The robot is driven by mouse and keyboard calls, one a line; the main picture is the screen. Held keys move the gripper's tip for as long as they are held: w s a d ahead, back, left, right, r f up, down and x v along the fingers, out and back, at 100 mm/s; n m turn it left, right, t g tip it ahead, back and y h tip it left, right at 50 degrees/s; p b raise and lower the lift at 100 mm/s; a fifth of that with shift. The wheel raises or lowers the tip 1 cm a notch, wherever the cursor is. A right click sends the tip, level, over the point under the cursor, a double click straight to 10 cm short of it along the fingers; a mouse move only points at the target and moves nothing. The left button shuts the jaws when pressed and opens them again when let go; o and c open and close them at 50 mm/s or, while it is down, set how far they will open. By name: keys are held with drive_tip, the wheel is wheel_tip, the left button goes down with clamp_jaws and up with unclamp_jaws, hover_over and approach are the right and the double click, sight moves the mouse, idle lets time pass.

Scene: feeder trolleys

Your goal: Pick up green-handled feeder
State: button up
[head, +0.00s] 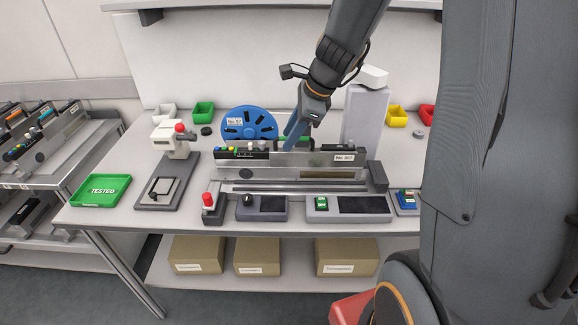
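A long grey feeder (328,158) lies on the test station on the bench, with a white number label near its right end.
A blue reel (249,125) stands behind the feeder. A green "TESTED" tray (101,190) and a small press (170,165) are on the left. A red-topped button (208,200) stands in front. Trolleys with feeders (40,150) are at the far left.

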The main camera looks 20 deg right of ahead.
clamp_jaws()
drive_tip(key=shift+r, duration=0.15)
